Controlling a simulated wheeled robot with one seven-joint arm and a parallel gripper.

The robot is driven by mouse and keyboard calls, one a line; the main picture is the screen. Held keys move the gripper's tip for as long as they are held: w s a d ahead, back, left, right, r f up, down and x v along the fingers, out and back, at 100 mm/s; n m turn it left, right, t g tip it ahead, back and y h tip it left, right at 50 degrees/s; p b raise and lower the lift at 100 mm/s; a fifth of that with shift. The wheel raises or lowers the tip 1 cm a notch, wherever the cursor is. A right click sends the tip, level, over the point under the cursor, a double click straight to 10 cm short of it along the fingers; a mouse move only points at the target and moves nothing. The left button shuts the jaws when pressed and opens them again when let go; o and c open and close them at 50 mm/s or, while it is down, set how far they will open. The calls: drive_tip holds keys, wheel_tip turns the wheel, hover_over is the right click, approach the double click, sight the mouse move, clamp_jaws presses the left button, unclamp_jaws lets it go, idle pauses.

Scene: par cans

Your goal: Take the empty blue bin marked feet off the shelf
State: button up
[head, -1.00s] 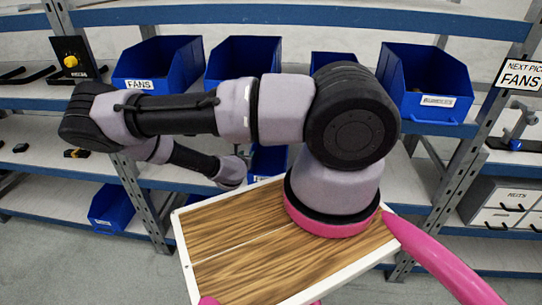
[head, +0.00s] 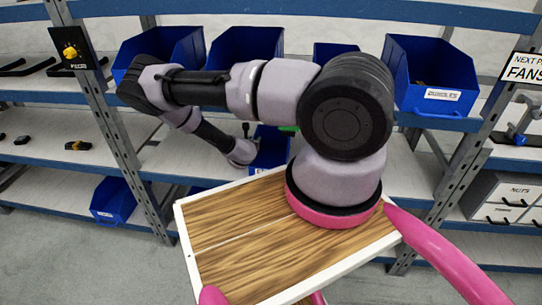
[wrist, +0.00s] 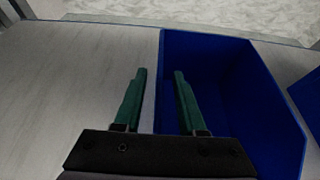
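A blue bin (wrist: 235,75) stands on the grey shelf and looks empty inside in the wrist view. It appears to be the one on the middle shelf in the head view (head: 269,153), partly hidden by my arm. No "feet" label shows on it in either view. My gripper (wrist: 158,72) has two green fingers, apart with nothing held. The left finger is outside the bin's left wall and the right finger is over its inside, so the rim lies between them. I cannot tell how far down the fingers reach.
Bare shelf (wrist: 70,85) lies left of the bin; another blue bin (wrist: 308,95) is close on its right. Larger blue bins, including one at the right (head: 432,75), stand on the shelf above. A metal upright (head: 128,150) is to the left.

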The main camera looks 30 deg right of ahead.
clamp_jaws()
idle(1.4)
